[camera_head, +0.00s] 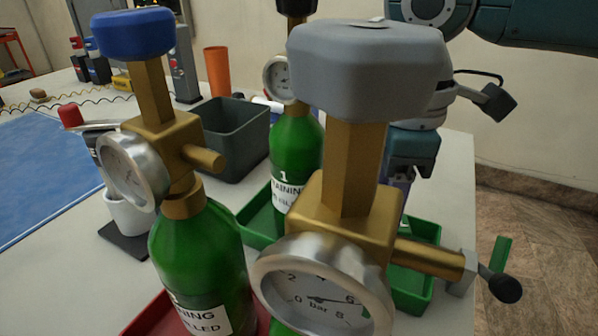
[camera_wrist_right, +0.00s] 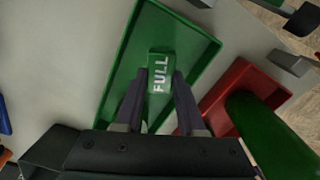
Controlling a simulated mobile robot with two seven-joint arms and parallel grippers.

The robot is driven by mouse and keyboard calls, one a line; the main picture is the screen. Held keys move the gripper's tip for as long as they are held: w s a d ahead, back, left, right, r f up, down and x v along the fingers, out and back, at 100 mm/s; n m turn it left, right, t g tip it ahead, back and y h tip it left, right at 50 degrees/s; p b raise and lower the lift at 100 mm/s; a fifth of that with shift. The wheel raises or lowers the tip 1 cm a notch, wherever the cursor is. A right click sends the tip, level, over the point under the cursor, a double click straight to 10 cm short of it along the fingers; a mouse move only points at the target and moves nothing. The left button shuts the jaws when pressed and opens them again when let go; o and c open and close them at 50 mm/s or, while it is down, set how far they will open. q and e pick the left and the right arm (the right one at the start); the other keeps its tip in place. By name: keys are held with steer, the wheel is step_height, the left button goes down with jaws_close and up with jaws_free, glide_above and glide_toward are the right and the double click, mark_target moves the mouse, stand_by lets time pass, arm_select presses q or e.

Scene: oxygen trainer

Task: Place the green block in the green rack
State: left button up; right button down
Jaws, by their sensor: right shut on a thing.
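A small green block (camera_wrist_right: 159,58) with the white word FULL is between the fingers of my right gripper (camera_wrist_right: 161,82), shut on it, in the right wrist view. Behind it lies the green rack (camera_wrist_right: 205,45), a shallow tray; the block appears over its inside, but I cannot tell whether it touches the floor. In the head view the green rack (camera_head: 412,296) is partly hidden behind the large gold valve. My right gripper (camera_head: 403,182) is low behind that valve there, its fingertips and the block hidden. My left gripper is not in view.
Green cylinders with gauges crowd the front: a blue-knobbed one (camera_head: 200,260) and a grey-knobbed valve (camera_head: 350,210). Another green cylinder (camera_head: 296,145) stands behind. A red rack (camera_wrist_right: 235,90) adjoins the green one. A dark grey bin (camera_head: 235,135) and orange cup (camera_head: 217,70) stand farther back.

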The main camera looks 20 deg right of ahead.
step_height(320, 180, down, 3)
steer(key=shift+b, duration=0.4)
steer(key=shift+f, duration=0.35)
steer(key=shift+f, duration=0.15)
steer(key=c, duration=0.5)
jaws_free()
step_height(320, 180, up, 11)
steer(key=p, duration=0.3)
steer(key=shift+r, duration=0.7)
